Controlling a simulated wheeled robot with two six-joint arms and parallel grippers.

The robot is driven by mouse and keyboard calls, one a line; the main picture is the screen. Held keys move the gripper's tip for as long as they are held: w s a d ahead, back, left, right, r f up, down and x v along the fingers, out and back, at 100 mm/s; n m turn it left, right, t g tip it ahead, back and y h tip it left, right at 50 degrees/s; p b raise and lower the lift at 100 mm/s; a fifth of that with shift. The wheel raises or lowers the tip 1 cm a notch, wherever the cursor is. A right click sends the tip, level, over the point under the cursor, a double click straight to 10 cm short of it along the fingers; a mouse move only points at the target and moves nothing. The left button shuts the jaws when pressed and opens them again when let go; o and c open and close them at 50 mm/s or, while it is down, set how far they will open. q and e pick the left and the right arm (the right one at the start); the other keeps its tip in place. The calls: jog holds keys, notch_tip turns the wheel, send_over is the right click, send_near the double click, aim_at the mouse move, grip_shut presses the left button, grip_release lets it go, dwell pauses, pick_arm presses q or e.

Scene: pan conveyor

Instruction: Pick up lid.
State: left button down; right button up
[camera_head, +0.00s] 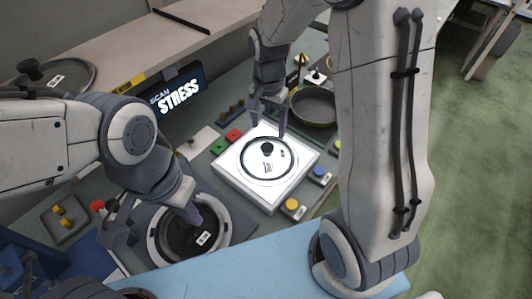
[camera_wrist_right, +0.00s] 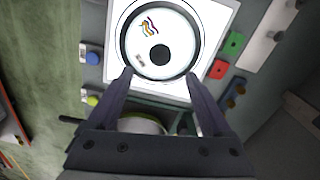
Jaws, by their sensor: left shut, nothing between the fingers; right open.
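A round glass lid (camera_head: 267,150) with a dark rim and black knob lies on a lit white scanner box in the middle of the head view. It also shows at the top of the right wrist view (camera_wrist_right: 160,54). My right gripper (camera_head: 269,119) is open and empty above the lid's far side. In the right wrist view, its fingertips (camera_wrist_right: 158,75) show near the lid's rim, apart from the knob. My left gripper (camera_head: 195,217) is shut and empty, over a dark round item (camera_head: 182,246) in a ring-shaped holder.
The white box (camera_head: 297,174) has red, green, yellow and blue buttons around it. A dark pan (camera_head: 314,108) stands behind it to the right.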

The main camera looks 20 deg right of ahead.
aim_at(267, 147)
jog(key=f, duration=0.4)
jog(key=f+p, duration=0.1)
jog(key=f, duration=0.4)
jog(key=shift+s+a+f, duration=0.2)
grip_shut()
